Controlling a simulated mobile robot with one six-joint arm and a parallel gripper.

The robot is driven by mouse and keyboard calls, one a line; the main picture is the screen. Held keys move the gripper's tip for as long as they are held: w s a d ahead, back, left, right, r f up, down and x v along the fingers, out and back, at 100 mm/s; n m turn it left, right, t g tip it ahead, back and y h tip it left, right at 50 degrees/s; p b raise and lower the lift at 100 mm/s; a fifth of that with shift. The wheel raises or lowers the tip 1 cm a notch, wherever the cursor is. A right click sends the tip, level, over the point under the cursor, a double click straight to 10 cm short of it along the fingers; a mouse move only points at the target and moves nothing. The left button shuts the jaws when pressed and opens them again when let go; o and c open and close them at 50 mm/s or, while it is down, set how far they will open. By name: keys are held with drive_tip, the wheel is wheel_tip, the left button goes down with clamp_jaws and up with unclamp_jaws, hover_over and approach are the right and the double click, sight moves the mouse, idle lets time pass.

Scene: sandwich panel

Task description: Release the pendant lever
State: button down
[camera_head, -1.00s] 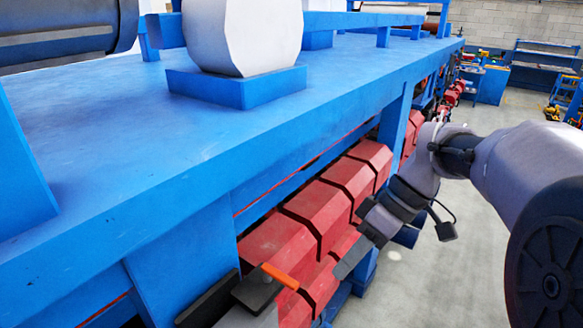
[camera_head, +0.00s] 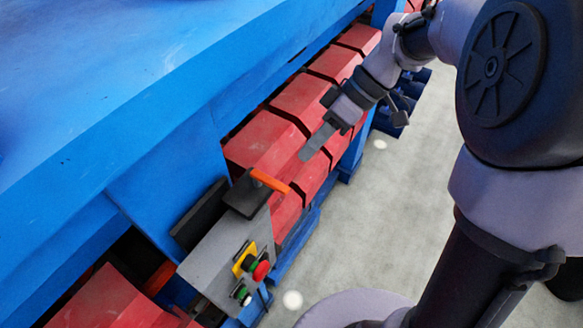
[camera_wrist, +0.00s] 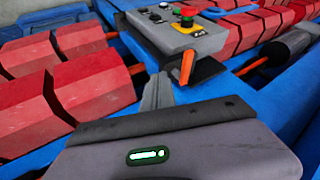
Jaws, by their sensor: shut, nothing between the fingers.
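The pendant is a grey box (camera_head: 222,262) with a yellow plate, a red button and green buttons on its face. Its lever has an orange handle (camera_head: 269,181) on a black mount at the top of the box. In the wrist view the orange lever (camera_wrist: 187,67) stands just beyond and right of my fingertips. My gripper (camera_head: 308,154) is shut and empty, up and to the right of the lever in the head view, with a gap between them. In the wrist view its shut fingers (camera_wrist: 158,92) point toward the pendant box (camera_wrist: 180,33).
The blue machine frame (camera_head: 120,110) fills the left side of the head view. Red angular blocks (camera_head: 265,140) line its side behind the pendant and my gripper. Bare concrete floor (camera_head: 350,232) lies to the right of the pendant.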

sight(270, 186)
drive_tip(key=s+a+f, duration=0.1)
drive_tip(key=a, duration=0.1)
drive_tip(key=s+a+f+p, duration=0.1)
drive_tip(key=s+a, duration=0.1)
drive_tip(key=shift+s+f, duration=0.1)
drive_tip(key=shift+f, duration=0.05)
drive_tip(key=shift+s, duration=0.1)
